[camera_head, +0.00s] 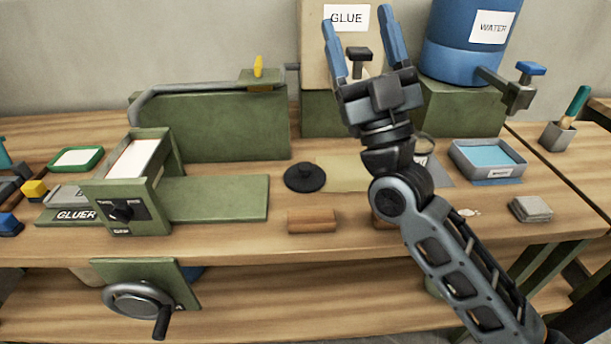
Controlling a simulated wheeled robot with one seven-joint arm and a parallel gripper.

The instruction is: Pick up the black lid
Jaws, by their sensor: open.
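The black lid (305,178) is a round, dark disc with a small knob on top. It lies on the wooden workbench, left of the middle of the picture, just right of the green machine. My gripper (361,24) is raised in front of the glue container, its two blue fingers spread apart and pointing up. The gripper is open, with nothing seen held between the fingers. It is above and to the right of the lid, well apart from it. The lid is in full view.
A green gluer machine (215,125) with a flat plate stands left of the lid. A brown block (311,220) lies in front of it. The glue container (318,60) and blue water barrel (450,45) stand behind. A blue-filled tray (487,160) and grey stack (530,209) are at right.

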